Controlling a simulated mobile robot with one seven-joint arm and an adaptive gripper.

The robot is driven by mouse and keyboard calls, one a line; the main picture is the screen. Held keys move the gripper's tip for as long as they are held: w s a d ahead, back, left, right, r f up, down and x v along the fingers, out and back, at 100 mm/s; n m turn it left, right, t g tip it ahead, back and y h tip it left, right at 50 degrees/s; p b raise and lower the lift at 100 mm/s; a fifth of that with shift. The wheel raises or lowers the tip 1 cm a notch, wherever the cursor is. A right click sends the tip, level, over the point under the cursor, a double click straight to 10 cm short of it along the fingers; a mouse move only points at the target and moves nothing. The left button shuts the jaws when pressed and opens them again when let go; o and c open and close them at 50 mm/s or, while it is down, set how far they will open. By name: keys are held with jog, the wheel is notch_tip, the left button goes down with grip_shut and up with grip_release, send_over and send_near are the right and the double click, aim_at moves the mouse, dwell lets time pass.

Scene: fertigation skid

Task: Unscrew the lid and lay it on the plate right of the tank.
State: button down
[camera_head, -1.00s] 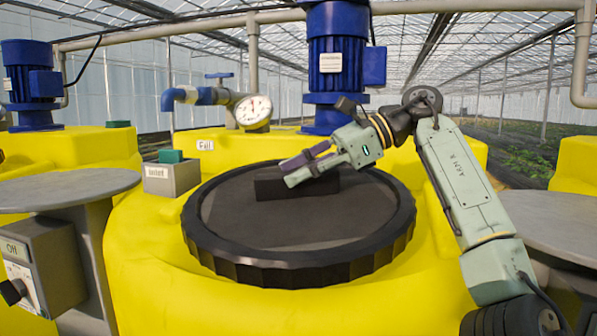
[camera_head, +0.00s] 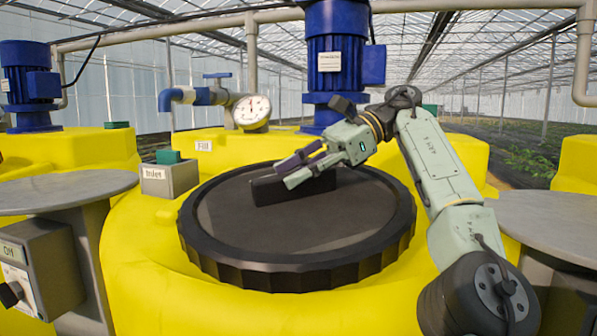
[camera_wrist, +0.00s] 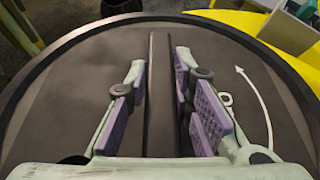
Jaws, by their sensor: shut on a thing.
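The large black ribbed lid (camera_head: 300,232) lies level on top of the yellow tank (camera_head: 150,270), with a raised bar handle (camera_head: 295,192) across its middle. My gripper (camera_head: 290,175) is shut on this bar. In the wrist view the bar (camera_wrist: 159,90) runs between the purple finger pads of my gripper (camera_wrist: 158,75). A white curved arrow (camera_wrist: 262,105) shows on the lid in the wrist view. The round grey plate (camera_head: 555,222) right of the tank is bare where it shows; my arm hides its near left part. The lid's thread is hidden.
A blue motor (camera_head: 337,65) stands behind the lid. A pressure gauge (camera_head: 252,112) on a pipe and a grey inlet box (camera_head: 170,178) are at back left. Another grey plate (camera_head: 65,190) and a switch box (camera_head: 35,265) stand left of the tank.

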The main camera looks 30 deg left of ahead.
jog(key=shift+s+a+f, duration=0.15)
jog(key=shift+f, duration=0.25)
jog(key=c, duration=1.8)
grip_release()
jog(key=shift+a, duration=0.1)
jog(key=shift+o, duration=0.8)
jog(key=shift+a, duration=0.2)
jog(key=o, duration=0.3)
jog(key=shift+d+r, duration=0.15)
jog(key=shift+d, duration=0.1)
jog(key=shift+o, duration=0.2)
jog(key=o, duration=0.5)
jog(key=shift+c, duration=0.2)
jog(key=shift+r, duration=0.1)
jog(key=shift+c, duration=0.6)
